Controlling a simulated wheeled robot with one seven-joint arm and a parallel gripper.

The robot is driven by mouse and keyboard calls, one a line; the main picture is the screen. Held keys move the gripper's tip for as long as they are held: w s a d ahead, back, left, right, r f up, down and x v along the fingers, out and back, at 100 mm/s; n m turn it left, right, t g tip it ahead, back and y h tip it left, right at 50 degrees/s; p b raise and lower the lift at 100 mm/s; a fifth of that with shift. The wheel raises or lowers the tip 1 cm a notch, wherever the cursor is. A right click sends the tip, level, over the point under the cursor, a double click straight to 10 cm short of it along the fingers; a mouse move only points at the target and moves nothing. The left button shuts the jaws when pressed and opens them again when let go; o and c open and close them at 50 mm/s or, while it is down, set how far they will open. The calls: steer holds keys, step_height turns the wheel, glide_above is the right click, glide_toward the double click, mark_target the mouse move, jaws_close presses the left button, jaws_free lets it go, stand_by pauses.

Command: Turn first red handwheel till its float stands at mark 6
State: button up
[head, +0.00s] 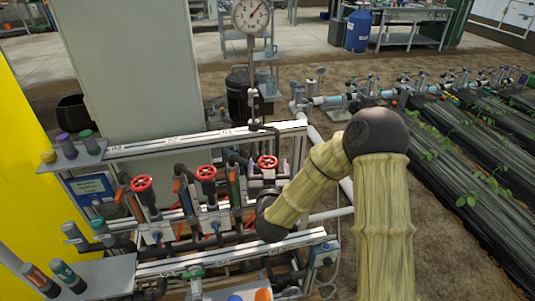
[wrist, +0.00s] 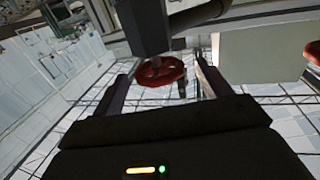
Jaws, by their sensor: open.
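Three red handwheels stand in a row on the pipe rack in the head view: left (head: 141,184), middle (head: 206,173) and right (head: 267,162). No label that I can read marks which is first. My arm reaches in from the right, and its dark wrist is low beside the right handwheel. In the wrist view my gripper (wrist: 163,66) is open, with a red handwheel (wrist: 160,80) showing between its fingers. I cannot tell whether they touch it. Part of another red handwheel (wrist: 314,52) shows at the right edge. Float marks are too small to read.
Pale rails (head: 190,143) run behind and in front of the handwheels, with upright tubes between. A dark block (wrist: 145,25) stands close before my fingers in the wrist view. A round gauge (head: 251,16) is on a post behind. Plant rows (head: 470,150) lie at right.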

mark_target(268, 157)
steer(key=shift+w+a+p, duration=0.15)
steer(key=shift+w+p, duration=0.15)
steer(key=shift+w, duration=1.8)
steer(key=c, duration=1)
